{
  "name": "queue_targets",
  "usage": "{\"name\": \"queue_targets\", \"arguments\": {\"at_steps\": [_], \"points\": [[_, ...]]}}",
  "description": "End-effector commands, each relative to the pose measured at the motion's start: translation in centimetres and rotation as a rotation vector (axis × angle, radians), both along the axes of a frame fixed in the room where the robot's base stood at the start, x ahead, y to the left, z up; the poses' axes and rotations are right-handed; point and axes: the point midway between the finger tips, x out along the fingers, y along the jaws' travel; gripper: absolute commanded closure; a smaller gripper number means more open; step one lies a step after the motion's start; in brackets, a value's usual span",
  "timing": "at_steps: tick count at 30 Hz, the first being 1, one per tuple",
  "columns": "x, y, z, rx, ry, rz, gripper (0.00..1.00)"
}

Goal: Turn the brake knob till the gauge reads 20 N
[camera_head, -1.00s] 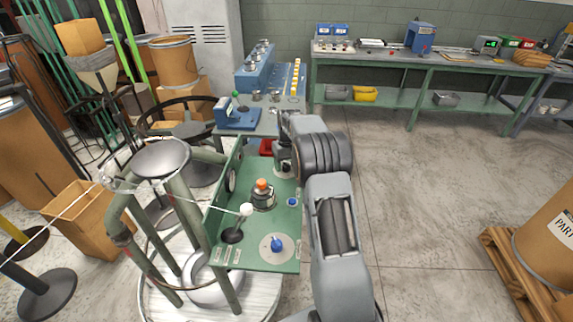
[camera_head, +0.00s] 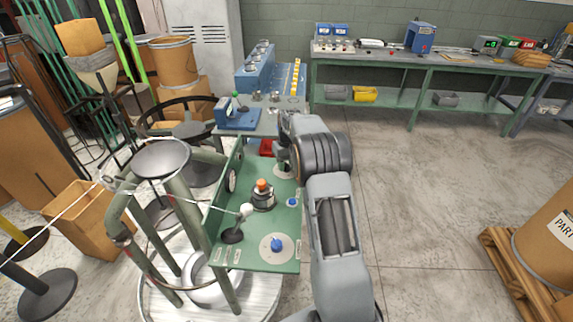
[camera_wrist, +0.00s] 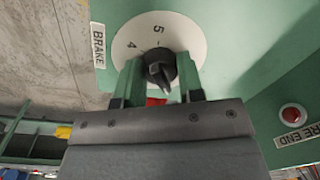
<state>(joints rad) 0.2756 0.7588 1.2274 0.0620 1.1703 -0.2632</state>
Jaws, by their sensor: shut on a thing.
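The brake knob (camera_wrist: 158,68) is black and stands on a white dial in the wrist view, with the numbers 4 and 5 showing and a BRAKE label (camera_wrist: 98,45) beside it. My gripper (camera_wrist: 158,82) has a green finger on each side of the knob and is shut on it. In the head view, my gripper (camera_head: 285,162) is at the far right end of the green panel (camera_head: 256,251), and the wrist partly hides the knob.
The panel also carries an orange-topped post (camera_head: 263,195), a white ball lever (camera_head: 246,210) and blue knobs (camera_head: 277,244). A red button (camera_wrist: 292,113) sits right of the dial. A wire payoff frame (camera_head: 124,232) stands left.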

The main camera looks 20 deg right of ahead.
Motion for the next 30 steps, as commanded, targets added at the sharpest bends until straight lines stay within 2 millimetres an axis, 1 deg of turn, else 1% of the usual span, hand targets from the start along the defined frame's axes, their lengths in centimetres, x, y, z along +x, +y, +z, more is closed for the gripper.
{"name": "queue_targets", "arguments": {"at_steps": [5,21,30], "points": [[0.01,0.00,0.14,0.000,-0.001,-0.085,0.89],[-0.05,0.02,0.12,0.001,-0.001,-0.548,0.89],[-0.04,0.03,0.12,0.001,-0.002,-0.738,0.89]]}}
